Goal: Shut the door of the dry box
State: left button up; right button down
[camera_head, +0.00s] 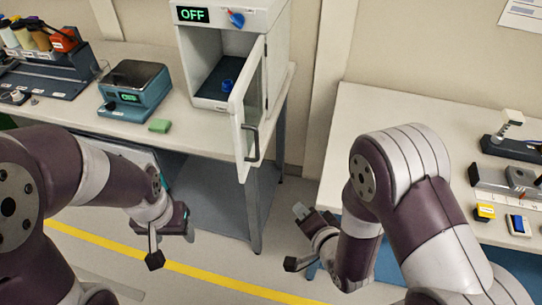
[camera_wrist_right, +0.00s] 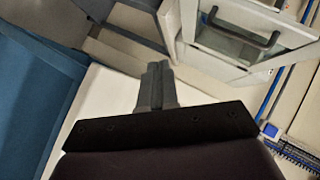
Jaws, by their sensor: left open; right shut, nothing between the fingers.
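The door has a clear pane and a dark bar handle (camera_head: 252,143). In the right wrist view the handle (camera_wrist_right: 240,32) and part of the door show at upper right. My right gripper (camera_head: 300,211) is shut and empty, below and right of the door, apart from it. My left gripper (camera_head: 187,222) is below and left of the door, in front of the bench; its fingers are hard to make out.
A small blue item (camera_head: 227,86) sits inside the dry box. A scale (camera_head: 136,88), a green block (camera_head: 159,126) and a bottle rack (camera_head: 42,68) are on the left bench (camera_head: 190,135). The right bench (camera_head: 390,110) holds several small items. Floor shows between the benches.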

notch_tip(320, 180, up, 8)
jog(key=w+r+m+t+y, duration=0.1)
jog(key=w+m+t+y, duration=0.1)
jog(key=m+t, duration=0.3)
jog(key=w+a+p, duration=0.3)
jog(key=w+a, duration=0.4)
jog(key=w, duration=0.4)
jog(key=shift+a+f, duration=0.35)
jog(key=shift+f, duration=0.05)
jog(key=shift+a, duration=0.1)
